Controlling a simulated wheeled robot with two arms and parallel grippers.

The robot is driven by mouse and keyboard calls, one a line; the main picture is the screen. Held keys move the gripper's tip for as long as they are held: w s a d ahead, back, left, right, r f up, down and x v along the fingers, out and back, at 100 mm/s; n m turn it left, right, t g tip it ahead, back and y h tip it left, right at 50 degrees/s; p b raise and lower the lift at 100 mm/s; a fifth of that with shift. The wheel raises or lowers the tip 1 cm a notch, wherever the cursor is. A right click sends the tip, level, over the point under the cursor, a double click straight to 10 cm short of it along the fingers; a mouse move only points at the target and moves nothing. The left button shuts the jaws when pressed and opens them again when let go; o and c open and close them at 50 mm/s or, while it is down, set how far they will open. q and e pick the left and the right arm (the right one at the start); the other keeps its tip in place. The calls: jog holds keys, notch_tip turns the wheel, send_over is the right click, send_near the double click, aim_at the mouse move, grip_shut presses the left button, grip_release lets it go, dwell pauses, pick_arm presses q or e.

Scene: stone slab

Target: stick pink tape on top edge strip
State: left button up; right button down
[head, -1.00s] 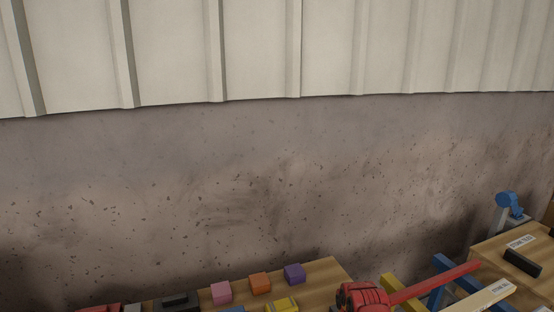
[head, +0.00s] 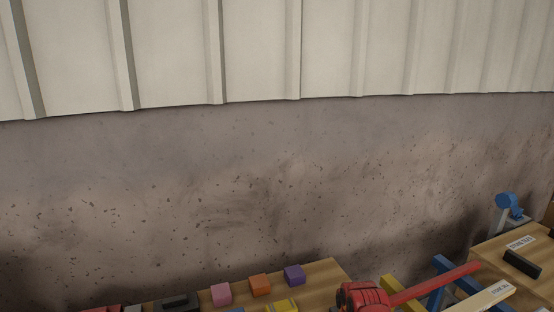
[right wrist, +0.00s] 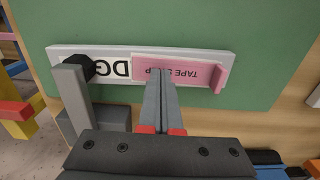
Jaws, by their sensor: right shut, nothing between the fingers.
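In the right wrist view a white strip (right wrist: 60,55) with partly visible letters "DG" lies on a green surface (right wrist: 270,40). The pink tape (right wrist: 195,72) with the word "TAPE" lies along the strip's right part, and a raised pink tab (right wrist: 218,78) stands at its right end. My right gripper (right wrist: 160,78) is shut and empty, its fingertips in front of the pink tape's middle and hiding some lettering. I cannot tell whether the fingertips touch the tape. My left gripper is not in view. The head view does not show the strip or the tape.
A grey post with a black knob (right wrist: 78,68) stands at the strip's left end. In the head view pink (head: 221,294), orange (head: 260,285) and purple (head: 294,275) blocks sit on a wooden table (head: 325,275). A red tool (head: 365,297) is to their right.

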notch_tip(320, 180, up, 4)
jog(key=shift+s+f+p, duration=0.1)
jog(key=shift+f+p, duration=0.1)
jog(key=shift+p, duration=0.9)
jog(key=shift+r+p, duration=0.7)
jog(key=shift+r, duration=0.55)
